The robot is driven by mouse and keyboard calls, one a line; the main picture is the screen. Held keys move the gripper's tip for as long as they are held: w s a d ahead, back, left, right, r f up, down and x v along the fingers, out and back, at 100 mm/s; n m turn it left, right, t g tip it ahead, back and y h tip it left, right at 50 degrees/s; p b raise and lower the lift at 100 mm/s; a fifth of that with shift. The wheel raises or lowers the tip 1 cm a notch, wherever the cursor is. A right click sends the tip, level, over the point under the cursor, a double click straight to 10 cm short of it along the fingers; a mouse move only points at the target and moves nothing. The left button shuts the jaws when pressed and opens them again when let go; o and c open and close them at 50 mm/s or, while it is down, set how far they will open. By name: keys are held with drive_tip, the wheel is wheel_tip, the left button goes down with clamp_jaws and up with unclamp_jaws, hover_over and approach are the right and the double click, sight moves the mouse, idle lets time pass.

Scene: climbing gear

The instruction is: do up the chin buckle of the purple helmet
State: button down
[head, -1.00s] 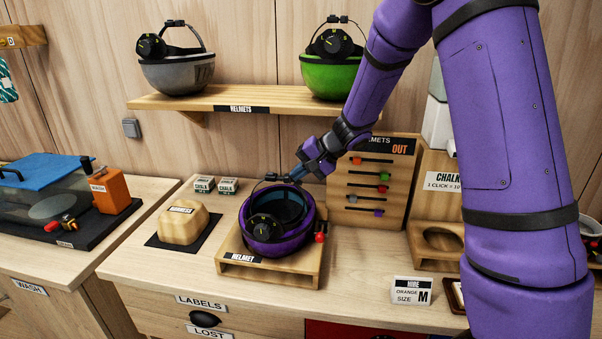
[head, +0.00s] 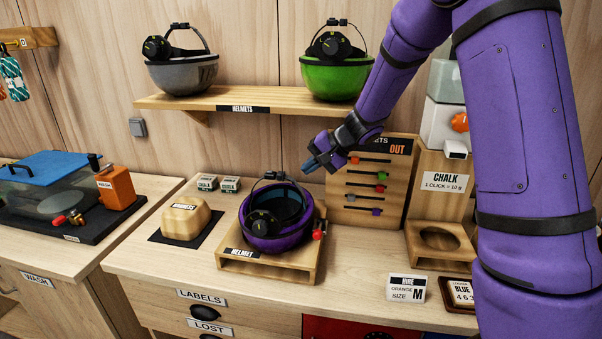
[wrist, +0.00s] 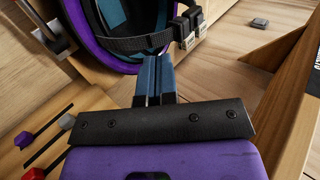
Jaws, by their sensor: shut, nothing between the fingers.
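The purple helmet (head: 300,232) sits open side up on a wooden stand labelled HELMET (head: 240,263), with a black dial (head: 262,223) at its front. Its black chin strap (head: 252,190) arches over the opening, with a small dark buckle (head: 275,176) at the top. In the wrist view the closed fingertips (wrist: 155,62) overlap the view of the strap (wrist: 130,44) and helmet rim (wrist: 95,55).
A board with coloured sliders (head: 393,147) stands right behind the helmet. A shelf (head: 180,101) above holds a grey helmet (head: 185,76) and a green helmet (head: 338,78). Two chalk boxes (head: 230,184) and a wooden block (head: 186,218) are left. A red knob (head: 318,234) is beside the helmet.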

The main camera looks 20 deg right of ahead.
drive_tip(key=v, duration=0.7)
drive_tip(key=shift+d+r, duration=0.2)
drive_tip(key=shift+d, duration=0.05)
drive_tip(key=shift+s, duration=0.15)
drive_tip(key=s+r+n+h, duration=0.2)
drive_tip(key=s+r, duration=0.1)
drive_tip(key=s, duration=0.8)
drive_tip(key=s+r+n+h, duration=0.2)
drive_tip(key=s+r+h, duration=0.1)
drive_tip(key=s, duration=0.9)
drive_tip(key=s+r+n+h, duration=0.2)
drive_tip(key=s+r+h, duration=0.1)
drive_tip(key=s, duration=0.8)
drive_tip(key=shift+a+r, duration=0.3)
drive_tip(key=shift+r, duration=0.4)
drive_tip(key=shift+s, duration=0.1)
